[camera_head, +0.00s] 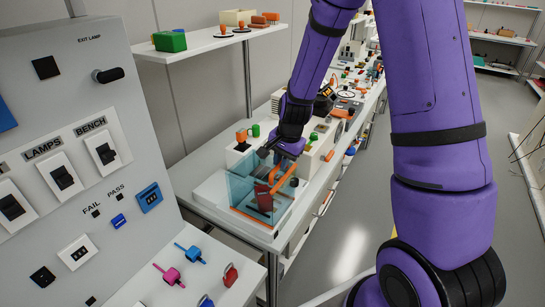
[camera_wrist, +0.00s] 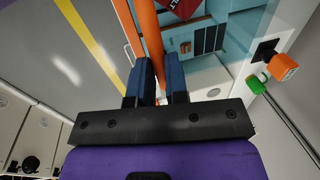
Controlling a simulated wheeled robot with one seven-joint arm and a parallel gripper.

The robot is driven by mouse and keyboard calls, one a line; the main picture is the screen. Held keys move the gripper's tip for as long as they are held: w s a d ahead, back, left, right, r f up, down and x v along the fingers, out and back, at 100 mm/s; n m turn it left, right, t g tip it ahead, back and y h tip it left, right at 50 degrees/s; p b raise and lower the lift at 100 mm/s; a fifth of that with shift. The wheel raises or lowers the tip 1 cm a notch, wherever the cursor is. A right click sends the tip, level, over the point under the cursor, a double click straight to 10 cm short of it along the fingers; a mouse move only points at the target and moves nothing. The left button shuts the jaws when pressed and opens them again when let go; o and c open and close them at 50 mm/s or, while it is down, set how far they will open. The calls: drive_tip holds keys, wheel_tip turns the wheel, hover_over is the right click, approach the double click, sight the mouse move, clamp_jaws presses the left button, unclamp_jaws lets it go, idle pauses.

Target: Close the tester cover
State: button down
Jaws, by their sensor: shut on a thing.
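The tester (camera_head: 212,190) is a white unit on the bench. Clear teal panels (camera_head: 243,192) of its cover stand around a dark red block with a tag (camera_head: 263,198). An orange handle bar (camera_head: 284,176) slants up at the right of the panels. My gripper (camera_head: 279,158) reaches down to the bar's upper end. In the wrist view, the blue fingers of my gripper (camera_wrist: 160,80) are shut on the orange bar (camera_wrist: 151,35), which runs away between them. The teal panel (camera_wrist: 222,40) and the red block (camera_wrist: 180,7) show beyond. The cover's exact angle is hard to tell.
A grey panel with switches (camera_head: 62,180) fills the left. A shelf (camera_head: 205,42) with small parts hangs behind the bench. An orange-and-green part (camera_head: 242,137) stands behind the tester. The floor (camera_head: 350,230) right of the bench is clear.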

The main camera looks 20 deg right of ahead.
drive_tip(key=c, duration=1.1)
unclamp_jaws()
drive_tip(key=shift+r, duration=0.1)
drive_tip(key=r, duration=0.3)
drive_tip(key=s+r, duration=0.1)
drive_tip(key=r, duration=0.3)
drive_tip(key=d+r, duration=0.1)
drive_tip(key=r, duration=0.2)
drive_tip(key=shift+s+r, duration=0.25)
drive_tip(key=shift+s, duration=0.15)
drive_tip(key=s+a+r+n+t, duration=0.2)
drive_tip(key=s+r+n, duration=0.3)
drive_tip(key=s+r, duration=0.65)
drive_tip(key=s+r+n, duration=0.2)
drive_tip(key=s, duration=0.2)
drive_tip(key=s+r+n+t, duration=0.1)
drive_tip(key=s+r+n, duration=0.1)
drive_tip(key=s, duration=0.3)
drive_tip(key=s+r+n+h, duration=0.1)
drive_tip(key=s+r+n, duration=0.1)
drive_tip(key=s+r, duration=0.1)
drive_tip(key=shift+s+r, duration=0.1)
drive_tip(key=shift+s, duration=0.75)
